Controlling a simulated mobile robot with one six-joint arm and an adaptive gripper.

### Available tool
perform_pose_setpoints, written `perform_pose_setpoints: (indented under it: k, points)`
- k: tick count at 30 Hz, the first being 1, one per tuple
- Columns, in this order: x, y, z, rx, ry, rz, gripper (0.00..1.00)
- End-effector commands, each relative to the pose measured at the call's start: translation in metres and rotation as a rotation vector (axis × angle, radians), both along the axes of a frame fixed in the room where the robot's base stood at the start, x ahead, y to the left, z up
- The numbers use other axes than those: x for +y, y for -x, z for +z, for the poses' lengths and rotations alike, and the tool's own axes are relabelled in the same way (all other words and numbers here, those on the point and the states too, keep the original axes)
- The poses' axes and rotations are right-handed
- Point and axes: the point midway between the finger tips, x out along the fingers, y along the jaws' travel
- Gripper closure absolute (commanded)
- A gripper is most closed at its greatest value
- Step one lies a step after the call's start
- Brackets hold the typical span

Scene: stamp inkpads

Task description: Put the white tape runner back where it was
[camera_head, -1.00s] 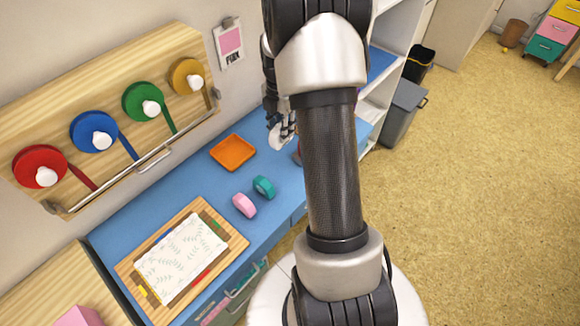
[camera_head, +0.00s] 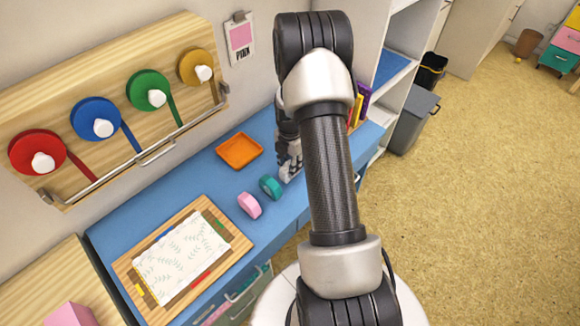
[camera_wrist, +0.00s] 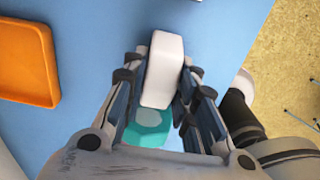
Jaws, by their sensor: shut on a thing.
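In the wrist view my gripper (camera_wrist: 160,95) is shut on the white tape runner (camera_wrist: 163,68), which stands out between the two fingers. In the head view my gripper (camera_head: 289,168) is just right of the teal tape runner (camera_head: 270,187), over the blue table, partly hidden by my arm; the white runner is hard to make out there. The teal runner (camera_wrist: 148,132) shows below the white one in the wrist view, partly covered by my fingers. A pink tape runner (camera_head: 249,205) stands left of the teal one. I cannot tell whether the white runner touches the table.
An orange tray (camera_head: 239,151) lies behind the runners on the blue table (camera_head: 190,181). A wooden board with patterned paper (camera_head: 180,259) lies at the left. A ribbon rack (camera_head: 120,100) is on the wall. Upright books (camera_head: 361,102) stand at the table's far end.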

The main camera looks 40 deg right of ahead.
Motion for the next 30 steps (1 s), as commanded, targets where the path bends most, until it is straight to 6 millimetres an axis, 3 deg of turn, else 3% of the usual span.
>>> perform_pose_setpoints:
  k: [11,12,18,21,30]
  points:
    - [-0.0003,-0.0004,-0.0054,-0.001,0.001,0.000,0.93]
    - [-0.0003,-0.0004,-0.0060,-0.001,0.001,0.000,0.73]
    - [-0.0002,-0.0003,-0.0048,-0.001,0.001,0.000,0.60]
    - [-0.0002,-0.0003,-0.0048,-0.001,0.001,0.000,0.54]
    - [-0.0003,-0.0003,-0.0039,-0.001,0.001,0.000,0.54]
